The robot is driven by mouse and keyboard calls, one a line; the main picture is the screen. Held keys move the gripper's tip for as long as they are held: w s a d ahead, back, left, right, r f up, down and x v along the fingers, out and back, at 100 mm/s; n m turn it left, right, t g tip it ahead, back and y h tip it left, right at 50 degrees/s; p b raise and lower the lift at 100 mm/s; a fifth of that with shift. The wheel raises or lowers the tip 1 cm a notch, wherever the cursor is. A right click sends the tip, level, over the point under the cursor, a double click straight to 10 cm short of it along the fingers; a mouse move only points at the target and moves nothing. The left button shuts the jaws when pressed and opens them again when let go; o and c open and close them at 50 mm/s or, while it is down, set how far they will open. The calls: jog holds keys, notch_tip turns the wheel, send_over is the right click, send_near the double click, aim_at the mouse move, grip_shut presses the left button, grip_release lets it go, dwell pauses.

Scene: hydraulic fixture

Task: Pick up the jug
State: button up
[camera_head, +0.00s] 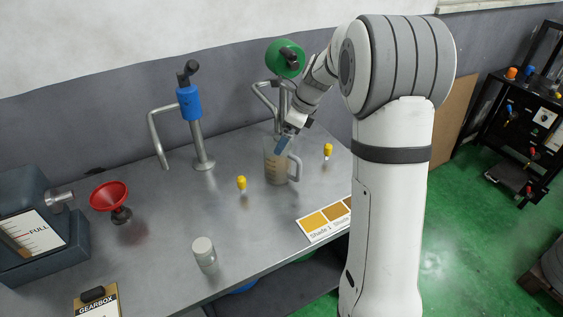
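The jug (276,168) is a clear measuring jug with markings and a handle on its right side. It stands upright on the grey metal table, at the right of the table's middle. My gripper (284,143) is at the jug's upper right, with a blue fingertip part overlapping the rim in the picture. The fingers are small and partly hidden, so I cannot tell whether they touch the jug or are open or shut.
A tap with a blue body (189,102) and a green-topped tap (286,58) stand at the back. Yellow-capped pieces (242,183) flank the jug. A red funnel (109,196), a white-capped jar (204,252) and a shade card (325,219) are nearby.

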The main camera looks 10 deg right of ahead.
aim_at(283, 164)
jog(key=x, duration=0.5)
jog(key=shift+s+d+f, duration=0.1)
jog(key=shift+s+f, duration=0.25)
jog(key=shift+f, duration=0.15)
jog(key=c, duration=1.8)
jog(key=shift+r+p, duration=0.25)
jog(key=shift+p, duration=0.3)
